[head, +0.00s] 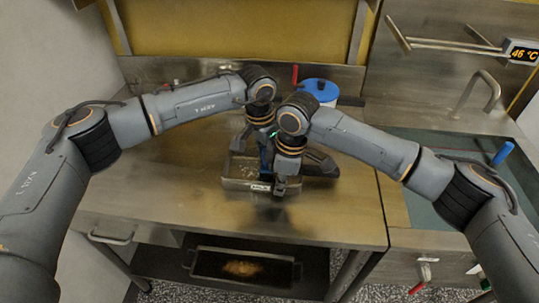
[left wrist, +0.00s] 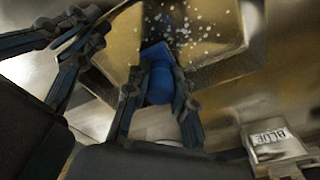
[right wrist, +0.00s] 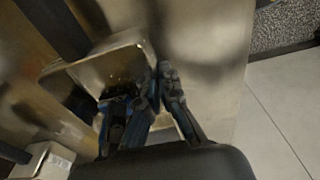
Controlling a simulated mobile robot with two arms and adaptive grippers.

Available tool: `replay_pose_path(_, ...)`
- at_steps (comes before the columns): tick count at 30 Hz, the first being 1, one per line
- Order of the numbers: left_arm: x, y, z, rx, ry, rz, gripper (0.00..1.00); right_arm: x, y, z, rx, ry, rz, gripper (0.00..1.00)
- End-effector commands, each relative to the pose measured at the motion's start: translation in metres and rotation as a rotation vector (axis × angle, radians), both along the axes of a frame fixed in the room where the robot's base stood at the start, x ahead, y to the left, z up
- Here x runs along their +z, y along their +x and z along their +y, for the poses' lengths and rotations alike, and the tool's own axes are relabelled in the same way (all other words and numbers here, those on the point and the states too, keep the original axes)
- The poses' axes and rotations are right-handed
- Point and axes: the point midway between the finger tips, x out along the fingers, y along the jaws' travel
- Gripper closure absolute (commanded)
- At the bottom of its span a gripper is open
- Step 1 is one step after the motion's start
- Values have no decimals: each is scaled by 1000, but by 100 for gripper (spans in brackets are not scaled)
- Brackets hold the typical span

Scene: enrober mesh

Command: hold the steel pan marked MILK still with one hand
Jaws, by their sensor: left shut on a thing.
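The steel pan (head: 236,184) stands on the steel table, with small pale bits in it. A pale label on its front is too small to read. My left gripper (left wrist: 158,108) is shut on a blue tool (left wrist: 160,82), held over the pan. In the head view my right gripper (head: 280,187) is at the pan's front right corner. In the right wrist view its fingers (right wrist: 155,85) are at the pan's rim (right wrist: 100,62). Whether they close on the wall is unclear.
A blue-lidded container (head: 320,90) stands behind the arms. A dark tray (head: 242,268) with brown contents is on the lower shelf. A blue handle (head: 502,153) stands at a basin on the right. The table's front left (head: 150,190) is clear.

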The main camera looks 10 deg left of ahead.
Motion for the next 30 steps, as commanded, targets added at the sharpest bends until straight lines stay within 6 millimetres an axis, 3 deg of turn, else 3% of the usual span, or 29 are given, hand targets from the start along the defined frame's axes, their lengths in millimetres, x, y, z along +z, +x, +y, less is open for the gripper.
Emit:
replay_pose_path(18, 57, 1, 1, 2, 0, -4, 100, 0, 0, -1, -2, -2, 0, 100)
replay_pose_path(30, 62, 1, 1, 2, 0, -3, 100, 0, 0, -1, -2, -2, 0, 100)
